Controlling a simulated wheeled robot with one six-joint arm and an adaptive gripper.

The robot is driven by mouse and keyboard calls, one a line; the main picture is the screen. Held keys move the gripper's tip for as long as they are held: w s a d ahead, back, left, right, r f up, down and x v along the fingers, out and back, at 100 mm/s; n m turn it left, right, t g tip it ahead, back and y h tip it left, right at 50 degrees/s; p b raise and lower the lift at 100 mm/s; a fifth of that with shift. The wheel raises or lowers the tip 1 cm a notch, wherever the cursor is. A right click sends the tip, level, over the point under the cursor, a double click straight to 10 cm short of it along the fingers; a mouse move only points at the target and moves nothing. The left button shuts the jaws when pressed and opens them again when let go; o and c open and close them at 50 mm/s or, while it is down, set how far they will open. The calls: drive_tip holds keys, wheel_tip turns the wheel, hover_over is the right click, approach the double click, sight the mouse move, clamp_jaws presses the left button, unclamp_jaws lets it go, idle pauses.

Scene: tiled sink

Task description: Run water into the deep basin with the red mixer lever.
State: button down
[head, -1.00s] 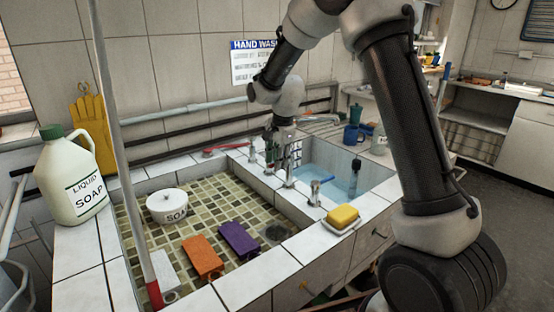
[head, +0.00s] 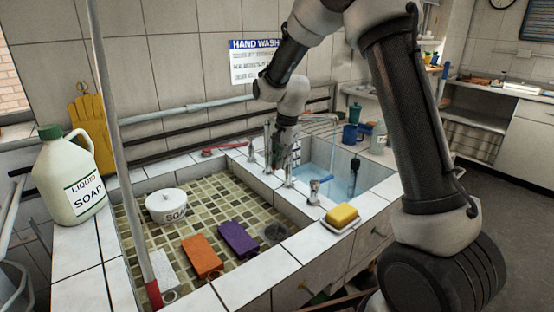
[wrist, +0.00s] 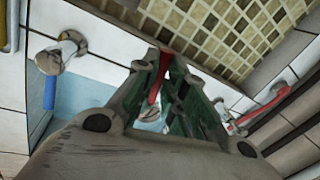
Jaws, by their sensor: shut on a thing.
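The red mixer lever (wrist: 158,78) shows between my fingers in the wrist view. My gripper (head: 281,160) is shut on it, above the tiled divider between the two basins. The fingers hide the lever in the head view, and its lower end is partly hidden in the wrist view. The deep basin (head: 382,177) is on the right of the divider, with pale blue inside. I cannot clearly make out a water stream.
Chrome taps (head: 315,192) stand along the divider close to my gripper. A yellow sponge (head: 342,214) lies on a dish at the front rim. The shallow mosaic basin (head: 200,215) holds a soap pot, orange and purple blocks. A soap jug (head: 70,180) stands left.

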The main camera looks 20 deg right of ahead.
drive_tip(key=shift+s+d+n+g+y, duration=0.15)
drive_tip(key=shift+s+d+n+g, duration=0.2)
drive_tip(key=shift+d+n, duration=1.1)
drive_tip(key=shift+s+d+n+g+y, duration=0.2)
drive_tip(key=shift+s+d+n+g, duration=0.1)
drive_tip(key=shift+n, duration=2.1)
drive_tip(key=shift+s+d+n+g+y, duration=0.15)
drive_tip(key=shift+s+d+n+g, duration=0.2)
drive_tip(key=shift+d+n, duration=1.1)
drive_tip(key=shift+a+n, duration=0.5)
drive_tip(key=shift+n, duration=0.1)
drive_tip(key=c, duration=1.5)
unclamp_jaws()
drive_tip(key=r, duration=0.4)
drive_tip(key=d+r, duration=0.1)
drive_tip(key=r, duration=0.3)
drive_tip(key=d+r, duration=0.1)
drive_tip(key=r, duration=0.2)
drive_tip(key=shift+w+d+r, duration=0.1)
drive_tip(key=shift+d+r, duration=0.1)
drive_tip(key=shift+r, duration=0.2)
